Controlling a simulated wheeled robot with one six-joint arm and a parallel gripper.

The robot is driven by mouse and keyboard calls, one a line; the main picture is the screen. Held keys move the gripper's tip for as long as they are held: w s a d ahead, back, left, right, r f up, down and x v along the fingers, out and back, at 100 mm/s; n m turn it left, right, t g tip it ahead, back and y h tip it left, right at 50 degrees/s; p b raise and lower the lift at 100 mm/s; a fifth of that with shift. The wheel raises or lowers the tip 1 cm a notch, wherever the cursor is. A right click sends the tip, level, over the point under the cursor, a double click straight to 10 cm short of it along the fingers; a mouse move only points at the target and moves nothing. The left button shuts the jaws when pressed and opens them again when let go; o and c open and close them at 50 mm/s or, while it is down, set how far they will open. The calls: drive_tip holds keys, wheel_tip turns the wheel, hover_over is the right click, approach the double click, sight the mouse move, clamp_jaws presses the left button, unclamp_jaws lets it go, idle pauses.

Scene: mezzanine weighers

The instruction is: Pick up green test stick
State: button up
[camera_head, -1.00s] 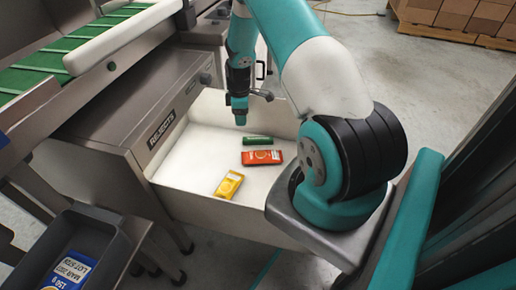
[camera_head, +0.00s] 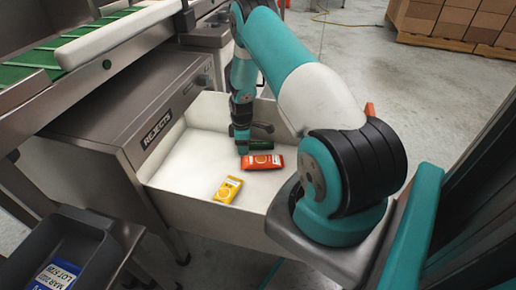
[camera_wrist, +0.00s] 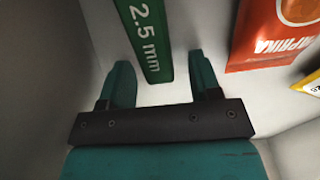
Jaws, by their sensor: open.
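The green test stick (camera_wrist: 147,38), marked "2.5 mm", lies on the white floor of the reject bin. In the wrist view its near end reaches between the tips of my open gripper (camera_wrist: 160,75), with white gaps showing on both sides. In the head view the stick (camera_head: 262,128) is partly hidden behind my gripper (camera_head: 241,140), which is low in the bin at the stick's left end. I cannot tell the exact height of the fingers above the bin floor.
An orange-red paprika packet (camera_head: 262,161) lies close to the stick; it also shows in the wrist view (camera_wrist: 268,38). A yellow packet (camera_head: 228,189) lies nearer the front. The white bin's walls (camera_head: 190,207) surround them. The "REJECTS" cabinet (camera_head: 110,140) stands at left.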

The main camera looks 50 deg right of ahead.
clamp_jaws()
drive_tip(key=shift+r, duration=0.15)
